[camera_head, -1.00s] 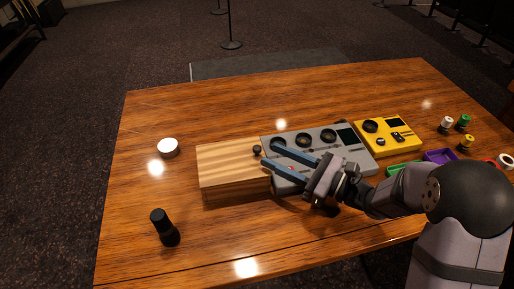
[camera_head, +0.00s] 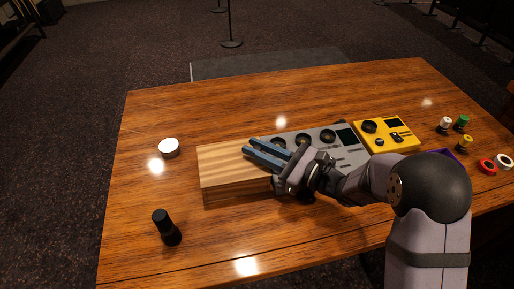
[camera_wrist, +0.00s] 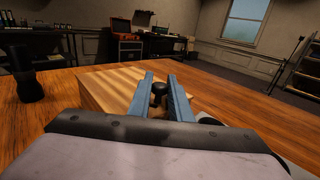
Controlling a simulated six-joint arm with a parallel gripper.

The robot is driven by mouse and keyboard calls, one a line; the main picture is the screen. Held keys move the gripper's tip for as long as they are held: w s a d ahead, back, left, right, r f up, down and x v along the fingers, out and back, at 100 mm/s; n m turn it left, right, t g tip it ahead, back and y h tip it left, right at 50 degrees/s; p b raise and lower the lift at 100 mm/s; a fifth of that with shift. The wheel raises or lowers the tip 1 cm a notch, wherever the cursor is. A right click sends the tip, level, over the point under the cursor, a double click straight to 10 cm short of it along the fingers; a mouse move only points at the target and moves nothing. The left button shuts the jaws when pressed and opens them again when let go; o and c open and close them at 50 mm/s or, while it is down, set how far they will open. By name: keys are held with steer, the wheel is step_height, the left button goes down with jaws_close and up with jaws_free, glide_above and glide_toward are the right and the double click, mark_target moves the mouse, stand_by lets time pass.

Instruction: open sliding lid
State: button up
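The sliding lid is a light striped wooden panel (camera_head: 222,165) on top of a long case on the table. It also shows in the wrist view (camera_wrist: 112,82). A small black knob (camera_wrist: 159,90) stands on the lid. My gripper (camera_head: 248,147) reaches over the case from the right. In the wrist view its two blue fingers (camera_wrist: 160,82) stand on either side of the knob, close against it, with no clear gap. In the head view the fingers hide the knob. The grey control panel (camera_head: 345,150) lies right of the lid, partly behind my arm.
A yellow device (camera_head: 387,135) and several small coloured pieces lie to the right.

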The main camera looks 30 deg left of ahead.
mark_target(266, 170)
jaws_close()
steer(key=shift+s+a+b, duration=0.5)
steer(key=shift+s+a, duration=0.9)
steer(key=shift+a, duration=0.05)
steer(key=o, duration=0.7)
jaws_free()
steer(key=shift+d, duration=0.2)
steer(key=shift+d+b, duration=0.6)
steer(key=shift+d, duration=2.95)
